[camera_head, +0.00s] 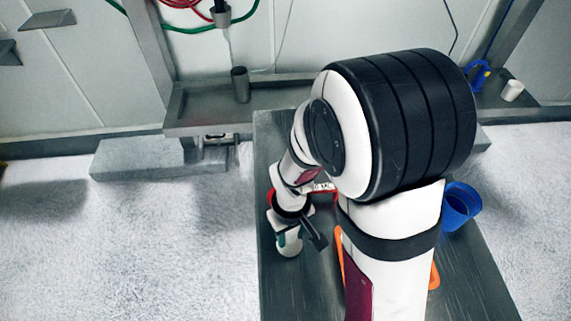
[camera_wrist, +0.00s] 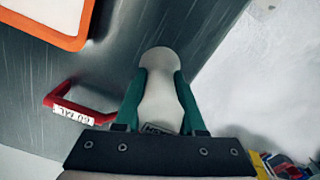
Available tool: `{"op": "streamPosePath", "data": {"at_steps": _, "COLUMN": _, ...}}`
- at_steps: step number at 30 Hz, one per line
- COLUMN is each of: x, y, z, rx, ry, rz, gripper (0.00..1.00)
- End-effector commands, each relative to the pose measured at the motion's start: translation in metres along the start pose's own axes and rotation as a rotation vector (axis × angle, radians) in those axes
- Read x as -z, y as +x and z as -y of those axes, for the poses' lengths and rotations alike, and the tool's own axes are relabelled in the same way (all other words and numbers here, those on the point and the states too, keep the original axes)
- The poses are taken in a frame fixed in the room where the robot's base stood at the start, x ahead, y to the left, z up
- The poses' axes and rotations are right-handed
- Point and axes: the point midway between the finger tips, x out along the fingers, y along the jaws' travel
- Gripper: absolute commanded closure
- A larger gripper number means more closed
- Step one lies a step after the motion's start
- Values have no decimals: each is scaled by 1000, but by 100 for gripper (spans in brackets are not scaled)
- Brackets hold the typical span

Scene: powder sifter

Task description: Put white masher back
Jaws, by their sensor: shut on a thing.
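The white masher (camera_wrist: 160,100) is between the two green fingers of my gripper (camera_wrist: 161,76) in the wrist view. The fingers are shut on its narrow middle, and its rounded white end reaches past the fingertips over the dark table. In the head view my gripper (camera_head: 289,240) is above the left side of the table. Only a small part of the masher can be made out there, and my arm hides much of the table. I cannot tell whether the masher touches the table.
A red handle with a white label (camera_wrist: 80,108) lies left of the gripper. An orange-rimmed white tray (camera_wrist: 72,42) is at the upper left. In the head view a blue cup (camera_head: 461,206) stands right of my arm. The dark table (camera_head: 285,290) is bare at its near left.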

Motion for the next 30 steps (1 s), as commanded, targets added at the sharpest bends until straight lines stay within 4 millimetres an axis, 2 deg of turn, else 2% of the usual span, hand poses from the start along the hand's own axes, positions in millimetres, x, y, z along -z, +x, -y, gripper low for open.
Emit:
{"op": "streamPosePath", "data": {"at_steps": 1, "x": -1, "y": 10, "z": 0, "rx": 1, "ry": 1, "rz": 5, "gripper": 100}}
{"op": "streamPosePath", "data": {"at_steps": 4, "x": -1, "y": 20, "z": 0, "rx": 1, "ry": 1, "rz": 2, "gripper": 100}}
{"op": "streamPosePath", "data": {"at_steps": 14, "x": 0, "y": 23, "z": -1, "rx": 0, "ry": 1, "rz": 0, "gripper": 100}}
{"op": "streamPosePath", "data": {"at_steps": 15, "x": 0, "y": 23, "z": -1, "rx": 0, "ry": 1, "rz": -1, "gripper": 54}}
{"op": "streamPosePath", "data": {"at_steps": 19, "x": 0, "y": 23, "z": -1, "rx": 0, "ry": 1, "rz": -1, "gripper": 31}}
{"op": "streamPosePath", "data": {"at_steps": 27, "x": 0, "y": 22, "z": -1, "rx": 0, "ry": 1, "rz": -1, "gripper": 31}}
{"op": "streamPosePath", "data": {"at_steps": 30, "x": 0, "y": 14, "z": -1, "rx": 0, "ry": 2, "rz": -3, "gripper": 31}}
